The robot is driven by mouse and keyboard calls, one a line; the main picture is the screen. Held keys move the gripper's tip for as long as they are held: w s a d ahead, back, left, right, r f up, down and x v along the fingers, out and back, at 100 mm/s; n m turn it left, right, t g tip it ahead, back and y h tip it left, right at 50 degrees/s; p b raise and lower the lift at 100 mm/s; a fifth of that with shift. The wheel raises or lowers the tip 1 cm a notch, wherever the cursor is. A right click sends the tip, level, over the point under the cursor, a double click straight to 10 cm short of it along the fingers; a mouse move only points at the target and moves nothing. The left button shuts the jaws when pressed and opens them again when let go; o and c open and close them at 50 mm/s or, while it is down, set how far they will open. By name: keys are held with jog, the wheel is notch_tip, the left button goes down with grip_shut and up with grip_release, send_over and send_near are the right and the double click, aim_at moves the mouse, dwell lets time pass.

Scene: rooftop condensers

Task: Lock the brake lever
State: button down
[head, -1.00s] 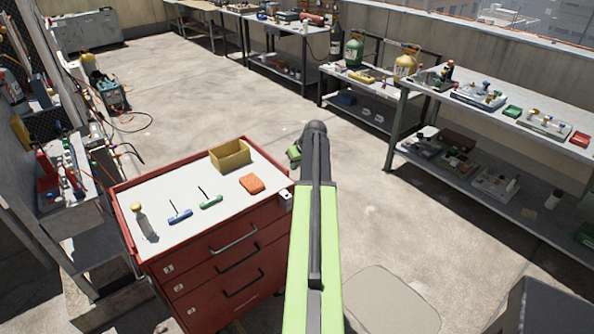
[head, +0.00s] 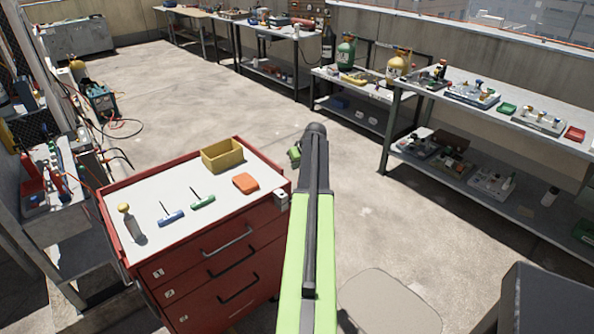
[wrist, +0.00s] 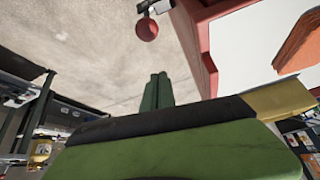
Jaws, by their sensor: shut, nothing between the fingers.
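A red ball knob (wrist: 147,27) on a short dark lever shows at the top of the wrist view, beside the red cart's edge. I take it to be the brake lever. A small pale bracket (head: 282,199) sits at the right corner of the red cart (head: 222,262) in the head view; the lever is not visible there, probably behind my arm. My gripper (wrist: 155,78) shows as two dark green fingers close together, shut and empty. The fingertips are below the knob in the wrist picture and apart from it.
The cart top holds a yellow bin (head: 222,156), an orange block (head: 245,183), a blue-handled tool (head: 171,217), a green-handled tool (head: 203,202) and a yellow-topped bottle (head: 130,222). A loaded workbench (head: 500,112) stands at right. Clear concrete floor (head: 215,95) lies beyond the cart.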

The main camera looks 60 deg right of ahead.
jog(key=shift+s+a+f+b, duration=0.2)
jog(key=shift+s+f+b, duration=0.15)
jog(key=shift+f, duration=0.3)
jog(key=shift+s+a+f+b, duration=0.25)
jog(key=shift+f+b, duration=0.15)
jog(key=shift+f, duration=0.2)
jog(key=shift+s+a+f+b, duration=0.15)
jog(key=shift+s+f+b, duration=0.2)
jog(key=shift+f, duration=0.3)
